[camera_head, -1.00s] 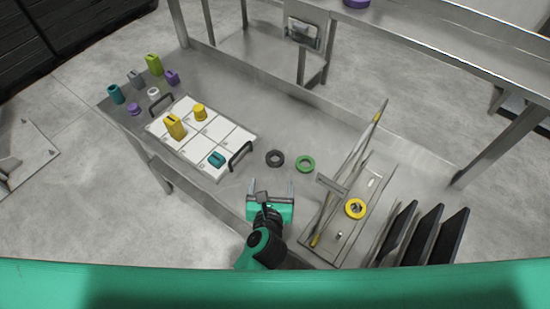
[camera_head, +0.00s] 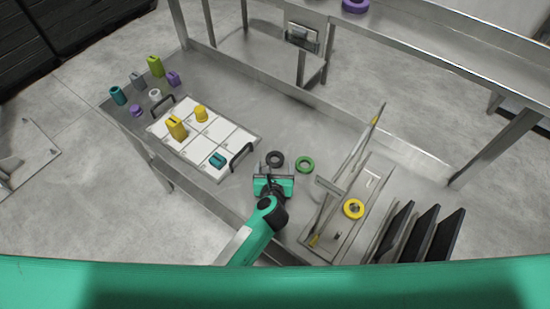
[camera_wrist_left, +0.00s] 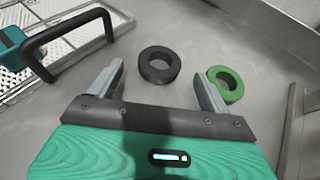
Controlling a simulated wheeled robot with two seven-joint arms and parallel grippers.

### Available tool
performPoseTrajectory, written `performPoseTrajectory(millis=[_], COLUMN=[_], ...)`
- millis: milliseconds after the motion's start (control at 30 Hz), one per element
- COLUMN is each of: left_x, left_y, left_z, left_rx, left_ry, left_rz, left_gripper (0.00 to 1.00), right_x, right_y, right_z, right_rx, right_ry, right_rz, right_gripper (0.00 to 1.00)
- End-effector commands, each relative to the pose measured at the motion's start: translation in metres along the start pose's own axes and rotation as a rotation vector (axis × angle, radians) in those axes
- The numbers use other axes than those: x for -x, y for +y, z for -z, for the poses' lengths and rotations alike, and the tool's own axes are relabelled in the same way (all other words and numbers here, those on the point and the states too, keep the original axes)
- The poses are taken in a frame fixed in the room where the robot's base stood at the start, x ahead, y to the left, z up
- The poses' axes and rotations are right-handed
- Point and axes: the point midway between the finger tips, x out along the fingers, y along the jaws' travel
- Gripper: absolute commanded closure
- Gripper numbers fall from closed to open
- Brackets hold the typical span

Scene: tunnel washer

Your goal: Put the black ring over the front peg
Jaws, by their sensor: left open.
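The black ring (camera_head: 275,158) lies flat on the metal table, just left of the green ring (camera_head: 305,164). In the left wrist view the black ring (camera_wrist_left: 160,65) lies ahead, between the lines of the two fingers. My left gripper (camera_head: 274,170) is open and empty, close in front of the black ring. The front peg (camera_head: 337,236) is a small stub on the metal fixture plate (camera_head: 325,248) at the right. A yellow ring (camera_head: 353,209) sits farther back on that plate, around what looks like another peg. My right gripper is not in view.
A white gridded tray (camera_head: 232,137) with dark handles (camera_head: 241,157) holds yellow and teal pieces to the left. A slanted bar (camera_head: 362,145) rises over the fixture plate. Black upright panels (camera_head: 420,234) stand at the right. The table behind the rings is clear.

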Motion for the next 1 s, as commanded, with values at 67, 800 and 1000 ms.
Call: performPoseTrajectory(millis=[67,800,1000], left_x=[-0.011,-0.028,-0.028], left_y=[-0.001,0.000,0.000], left_z=[0.000,0.001,0.001], left_rx=[-0.003,0.000,0.000], left_ry=[0.000,0.000,0.000], left_rz=[0.000,0.000,0.000], left_gripper=[0.19,0.71,0.71], right_x=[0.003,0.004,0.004], right_y=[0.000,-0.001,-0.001], right_z=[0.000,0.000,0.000], right_rx=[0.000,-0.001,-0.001], right_ry=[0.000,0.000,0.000], right_rz=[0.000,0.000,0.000], right_gripper=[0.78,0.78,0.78])
